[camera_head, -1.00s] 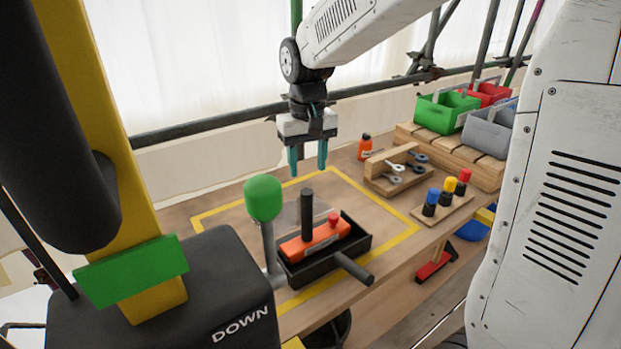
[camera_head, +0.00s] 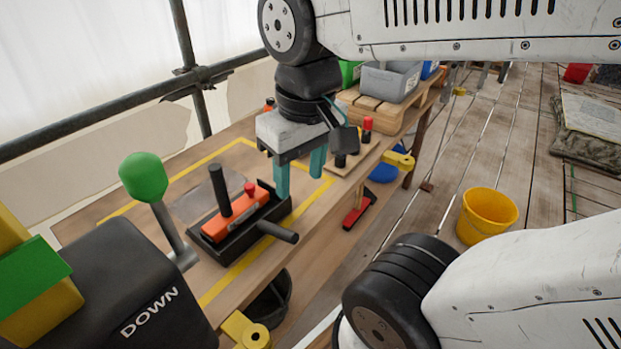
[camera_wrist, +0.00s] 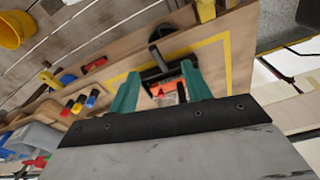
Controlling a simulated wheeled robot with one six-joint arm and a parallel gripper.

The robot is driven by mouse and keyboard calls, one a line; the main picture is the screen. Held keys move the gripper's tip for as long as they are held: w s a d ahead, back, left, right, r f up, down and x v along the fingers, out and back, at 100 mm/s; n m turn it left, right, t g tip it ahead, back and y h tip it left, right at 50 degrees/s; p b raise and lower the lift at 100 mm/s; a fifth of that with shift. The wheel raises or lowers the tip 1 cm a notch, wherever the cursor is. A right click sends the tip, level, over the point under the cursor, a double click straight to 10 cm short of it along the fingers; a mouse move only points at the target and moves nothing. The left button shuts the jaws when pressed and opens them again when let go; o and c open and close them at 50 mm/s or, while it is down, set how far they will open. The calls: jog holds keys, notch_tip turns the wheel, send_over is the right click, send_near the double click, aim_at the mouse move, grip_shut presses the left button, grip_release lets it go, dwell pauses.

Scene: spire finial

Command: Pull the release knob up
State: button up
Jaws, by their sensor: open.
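An orange block (camera_head: 232,214) sits in a black tray (camera_head: 285,209) on the workbench in the head view. A small red knob (camera_head: 250,188) and a tall black upright post (camera_head: 220,188) stand on it. I cannot tell for certain which is the release knob. A black bar handle (camera_head: 279,232) sticks out of the tray's front. My gripper (camera_head: 299,182) is open and empty, pointing down, right of the red knob and apart from it. In the wrist view the orange block (camera_wrist: 168,89) shows partly between the teal fingers (camera_wrist: 160,74); the red knob is not clear there.
A green ball (camera_head: 143,177) on a grey lever stands left of the tray, beside a black housing marked DOWN (camera_head: 150,312). Colour-capped pegs (camera_head: 367,125) and a grey bin (camera_head: 388,80) are behind my gripper. A yellow bucket (camera_head: 486,215) stands on the floor.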

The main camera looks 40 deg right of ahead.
jog(key=shift+s+d+f, duration=0.1)
jog(key=shift+s+f, duration=0.1)
jog(key=shift+s, duration=0.3)
jog(key=shift+s+d+f, duration=0.1)
jog(key=shift+s+f, duration=0.05)
jog(key=shift+s, duration=0.35)
